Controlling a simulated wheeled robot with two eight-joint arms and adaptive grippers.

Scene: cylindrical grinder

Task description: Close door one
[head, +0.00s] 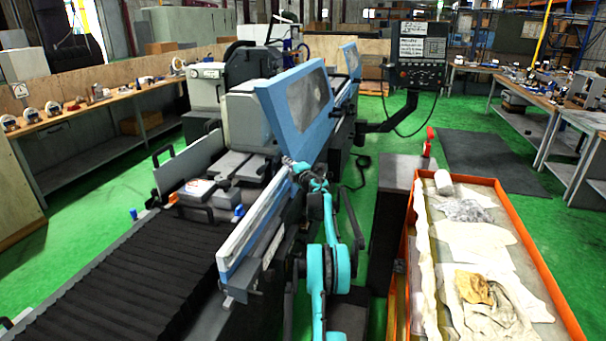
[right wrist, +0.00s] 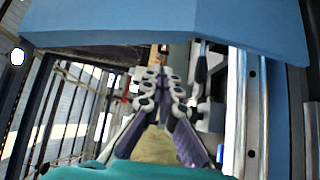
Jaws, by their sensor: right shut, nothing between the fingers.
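The grinder has two blue sliding doors with windows, and I cannot tell for sure which is door one. The nearer, larger door (head: 300,100) stands at the middle of the machine; the farther one (head: 351,60) is behind it. My right gripper (head: 289,162) is shut and empty, close by the lower edge of the nearer door, above the front rail (head: 262,215). In the right wrist view my right gripper (right wrist: 158,58) has its fingers together, under a blue panel (right wrist: 170,25) that crosses the top. Contact cannot be told. My left gripper is not in view.
An orange-rimmed bin (head: 547,267) with rags stands right of my right arm. A control panel (head: 418,62) hangs on an arm behind it. Black bellows (head: 125,270) cover the near left bed.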

